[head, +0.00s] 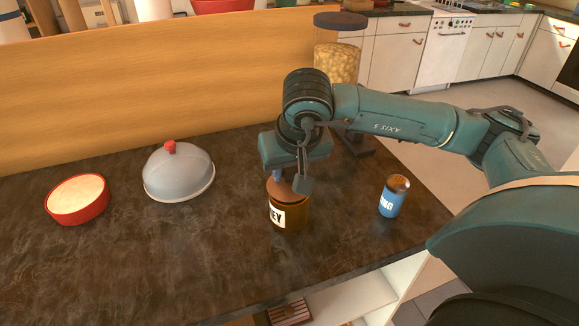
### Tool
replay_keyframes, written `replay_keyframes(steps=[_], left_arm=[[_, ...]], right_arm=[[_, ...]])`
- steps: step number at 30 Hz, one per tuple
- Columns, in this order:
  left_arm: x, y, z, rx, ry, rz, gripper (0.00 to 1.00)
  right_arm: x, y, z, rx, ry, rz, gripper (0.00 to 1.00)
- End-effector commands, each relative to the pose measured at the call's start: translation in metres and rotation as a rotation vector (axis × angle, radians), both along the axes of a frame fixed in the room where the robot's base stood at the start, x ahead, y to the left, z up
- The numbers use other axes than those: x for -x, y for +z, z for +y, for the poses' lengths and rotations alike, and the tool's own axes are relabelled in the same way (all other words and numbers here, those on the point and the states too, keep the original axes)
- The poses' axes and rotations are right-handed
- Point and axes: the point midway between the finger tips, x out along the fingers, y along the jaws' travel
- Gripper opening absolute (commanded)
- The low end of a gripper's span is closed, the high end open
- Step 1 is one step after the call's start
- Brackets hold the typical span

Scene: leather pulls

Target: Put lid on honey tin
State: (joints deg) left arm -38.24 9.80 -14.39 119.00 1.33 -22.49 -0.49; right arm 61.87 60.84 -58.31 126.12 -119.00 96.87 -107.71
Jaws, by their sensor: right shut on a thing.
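The honey tin (292,216) is an amber-brown jar with a white label reading "EY". It stands upright on the dark counter, right of the middle. A reddish-brown lid (285,191) is at the tin's mouth. My right gripper (290,183) points down over the tin and is shut on the lid. The near finger hides part of the lid, so I cannot tell whether it is fully seated or slightly above the rim. My left gripper is not in view.
A blue shaker (391,198) stands right of the tin. A tall jar dispenser (338,62) stands behind my right arm. A grey dome cover (179,174) with a red knob and a round red dish (78,201) are on the left. The counter's front left is clear.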

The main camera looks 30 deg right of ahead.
Motion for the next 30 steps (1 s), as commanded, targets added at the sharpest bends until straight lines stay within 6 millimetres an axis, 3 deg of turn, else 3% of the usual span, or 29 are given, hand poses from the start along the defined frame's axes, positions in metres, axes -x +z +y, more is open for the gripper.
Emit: replay_keyframes(steps=[30], left_arm=[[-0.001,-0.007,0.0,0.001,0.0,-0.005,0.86]], right_arm=[[0.0,-0.002,0.0,0.0,0.0,0.0,0.07]])
